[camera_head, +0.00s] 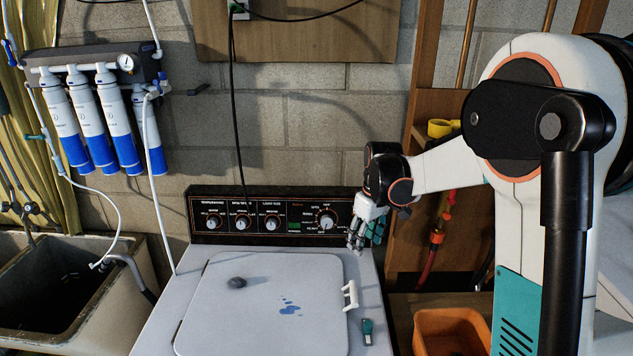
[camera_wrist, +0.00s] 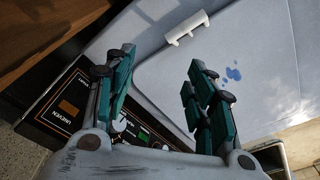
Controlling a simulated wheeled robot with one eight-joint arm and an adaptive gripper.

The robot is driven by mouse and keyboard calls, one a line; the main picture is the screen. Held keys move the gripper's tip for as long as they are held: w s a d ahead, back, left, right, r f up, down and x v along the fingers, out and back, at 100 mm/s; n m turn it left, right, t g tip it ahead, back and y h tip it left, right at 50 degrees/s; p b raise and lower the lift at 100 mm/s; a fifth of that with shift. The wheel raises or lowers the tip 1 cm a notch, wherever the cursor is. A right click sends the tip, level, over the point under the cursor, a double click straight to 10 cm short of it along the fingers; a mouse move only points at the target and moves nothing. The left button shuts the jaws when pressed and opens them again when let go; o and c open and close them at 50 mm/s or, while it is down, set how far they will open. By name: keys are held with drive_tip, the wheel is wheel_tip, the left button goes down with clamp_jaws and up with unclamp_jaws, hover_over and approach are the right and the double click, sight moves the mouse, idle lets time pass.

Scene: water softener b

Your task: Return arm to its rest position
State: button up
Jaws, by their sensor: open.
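My gripper (camera_head: 366,232) is at the end of my arm, which reaches in from the right in the head view. It hangs in front of the right end of the washer's control panel (camera_head: 262,217), near the right-hand dial. In the wrist view my gripper (camera_wrist: 160,88) shows two teal-padded fingers spread well apart, with nothing between them. The control panel (camera_wrist: 62,108) and the white lid handle (camera_wrist: 187,27) lie beyond the fingers there.
A small teal item (camera_head: 367,329) lies right of the lid. An orange bin (camera_head: 450,330), wooden shelf (camera_head: 397,235) and sink (camera_head: 60,290) stand nearby.

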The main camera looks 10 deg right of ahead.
drive_tip(key=s+a+r+m+t+b, duration=0.1)
drive_tip(key=s+a+r+t+b, duration=0.15)
drive_tip(key=s, duration=0.45)
drive_tip(key=s+a+r+m+t+b, duration=0.1)
drive_tip(key=s+a+r+m+b, duration=0.15)
drive_tip(key=s, duration=0.45)
drive_tip(key=s+a+f+m+t+b, duration=0.1)
drive_tip(key=s+f+b, duration=0.1)
drive_tip(key=s, duration=0.5)
drive_tip(key=s+a+f+m+t+b, duration=0.1)
drive_tip(key=s+f+b, duration=0.2)
drive_tip(key=s, duration=0.4)
drive_tip(key=shift+a+f+t+h, duration=0.2)
drive_tip(key=shift+a+t+h, duration=0.1)
drive_tip(key=shift+a+t, duration=0.05)
